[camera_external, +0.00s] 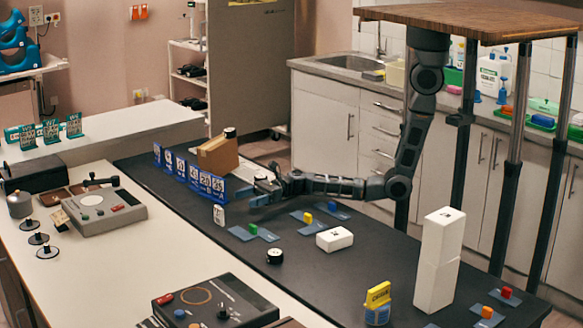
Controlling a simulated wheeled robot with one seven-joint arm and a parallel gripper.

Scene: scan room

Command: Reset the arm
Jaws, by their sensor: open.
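My gripper (258,187) is low over the dark bench top (330,280), toward its far left part, with its jaws open. The arm hangs from under a wooden platform and bends left to reach there. Just left of the jaws stands a row of blue number signs (195,180). I cannot tell whether the gripper touches the last sign. Nothing shows between the jaws, though they are small in view.
A brown box (217,154) stands behind the signs. Blue plates with coloured blocks, a white box (334,239), a black round item (275,256), a tall white stack (439,258) and a yellow-topped can (377,303) stand on the bench. Consoles sit on the white counter (110,255).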

